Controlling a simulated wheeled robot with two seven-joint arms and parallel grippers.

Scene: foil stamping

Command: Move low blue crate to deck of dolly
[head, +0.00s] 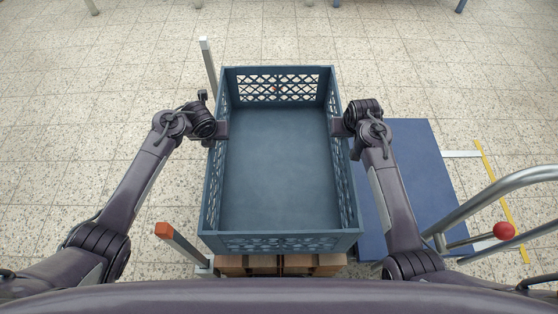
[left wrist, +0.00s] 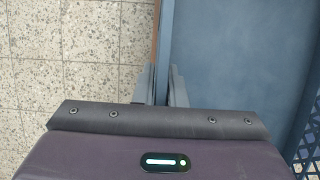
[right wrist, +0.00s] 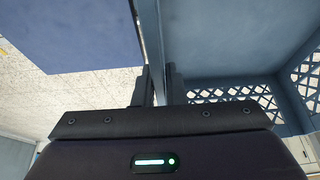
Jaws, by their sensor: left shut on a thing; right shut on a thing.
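The low blue crate (head: 279,240) is empty, with lattice side walls, and is in the middle of the head view. My left gripper (head: 221,130) is shut on its left wall, and my right gripper (head: 337,127) is shut on its right wall. In the left wrist view the fingers (left wrist: 160,86) straddle the wall, with the crate floor (left wrist: 235,55) to the right. In the right wrist view the fingers (right wrist: 158,86) also straddle a wall. The dolly's flat blue deck (head: 425,185) is at the right, partly hidden by my right arm and the crate.
Grey posts stand left of the crate, one with an orange top (head: 164,230).

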